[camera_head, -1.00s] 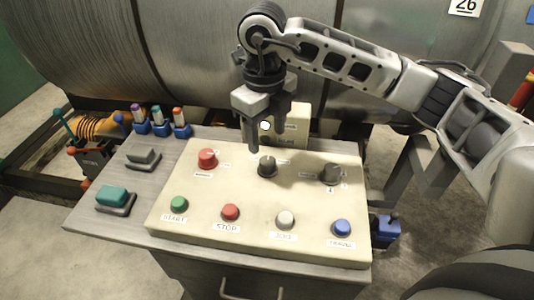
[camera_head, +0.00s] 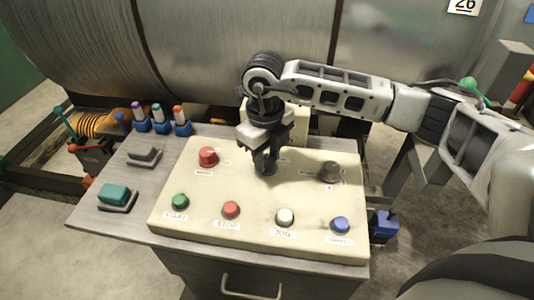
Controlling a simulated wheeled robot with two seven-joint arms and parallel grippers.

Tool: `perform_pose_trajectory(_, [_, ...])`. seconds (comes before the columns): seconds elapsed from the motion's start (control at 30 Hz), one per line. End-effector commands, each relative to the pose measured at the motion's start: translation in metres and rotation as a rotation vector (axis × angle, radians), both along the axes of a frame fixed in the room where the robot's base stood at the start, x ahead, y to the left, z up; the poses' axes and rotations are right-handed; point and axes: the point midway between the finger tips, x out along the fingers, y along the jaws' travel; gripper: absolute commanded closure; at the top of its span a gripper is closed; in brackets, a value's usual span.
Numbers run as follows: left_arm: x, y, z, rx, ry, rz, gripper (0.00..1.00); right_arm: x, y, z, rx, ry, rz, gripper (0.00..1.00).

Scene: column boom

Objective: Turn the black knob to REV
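The black knob (camera_head: 265,171) is in the upper middle of the cream control panel (camera_head: 300,237) in the head view, mostly hidden by my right gripper. My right gripper (camera_head: 264,161) points down over it, with its fingertips at the knob. I cannot tell whether the fingers press on it or stand apart from it. The knob's pointer and the labels around it are hidden, so its setting cannot be read. My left gripper is not in view.
A front row holds a green button (camera_head: 180,201), a red button (camera_head: 231,209), a white button (camera_head: 285,216) and a blue button (camera_head: 340,224). Marker-like items (camera_head: 158,121) stand behind at left. A large metal drum (camera_head: 230,50) lies behind the panel.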

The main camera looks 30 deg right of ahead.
Motion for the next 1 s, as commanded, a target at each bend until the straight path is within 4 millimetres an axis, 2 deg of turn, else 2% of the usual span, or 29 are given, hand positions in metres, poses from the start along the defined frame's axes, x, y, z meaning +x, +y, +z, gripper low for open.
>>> perform_pose_trajectory(0.27, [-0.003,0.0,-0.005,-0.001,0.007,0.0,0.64,0.0,0.0,0.0,0.0,0.0,0.024,0.9])
perform_pose_trajectory(0.47, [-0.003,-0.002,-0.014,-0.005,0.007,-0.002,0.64,0.001,0.0,-0.002,-0.001,-0.002,0.111,0.9])
perform_pose_trajectory(1.0, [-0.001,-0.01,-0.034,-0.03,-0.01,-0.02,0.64,0.001,0.0,-0.002,-0.001,-0.005,0.553,0.9])
